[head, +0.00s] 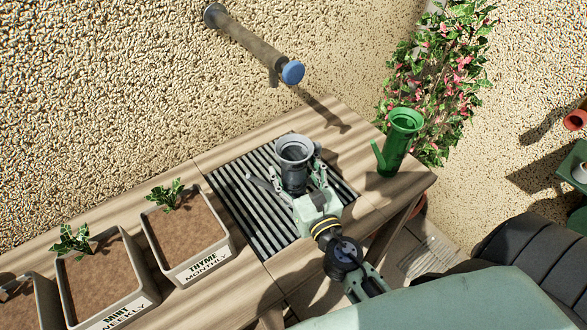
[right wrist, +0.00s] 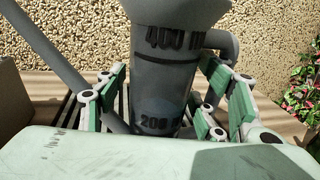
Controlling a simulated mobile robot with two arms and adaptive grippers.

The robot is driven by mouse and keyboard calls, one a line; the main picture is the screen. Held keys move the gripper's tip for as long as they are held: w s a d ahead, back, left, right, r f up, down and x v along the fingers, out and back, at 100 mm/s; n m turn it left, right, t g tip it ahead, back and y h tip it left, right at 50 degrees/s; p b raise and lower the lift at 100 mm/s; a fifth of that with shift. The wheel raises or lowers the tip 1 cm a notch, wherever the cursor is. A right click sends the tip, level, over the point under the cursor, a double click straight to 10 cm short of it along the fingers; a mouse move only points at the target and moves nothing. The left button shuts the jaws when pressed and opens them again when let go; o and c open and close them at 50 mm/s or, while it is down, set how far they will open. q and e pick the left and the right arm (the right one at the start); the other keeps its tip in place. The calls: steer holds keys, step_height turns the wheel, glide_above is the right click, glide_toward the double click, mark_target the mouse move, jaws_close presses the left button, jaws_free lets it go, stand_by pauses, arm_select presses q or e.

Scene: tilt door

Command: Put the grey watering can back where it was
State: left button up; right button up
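The grey watering can (head: 294,164) is upright over the dark slatted grate (head: 241,192) in the wooden bench. Its spout points left in the head view. In the right wrist view the can (right wrist: 162,85) fills the middle, with "400" and "200" marks on its body. My left gripper is not in view.
A green watering can (head: 398,143) stands on the bench's right end. A tap with a blue knob (head: 292,72) juts from the wall above the grate. Labelled planters, thyme (head: 187,238) and mint (head: 105,282), stand on the left. Bare wood lies between grate and green can.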

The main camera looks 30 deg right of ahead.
steer(key=shift+r, duration=0.2)
steer(key=shift+s+f, duration=0.2)
steer(key=shift+s, duration=0.1)
steer(key=s+a+b, duration=0.1)
steer(key=s+b, duration=0.6)
steer(key=s, duration=0.4)
steer(key=shift+s+r, duration=0.2)
steer(key=shift+f, duration=0.1)
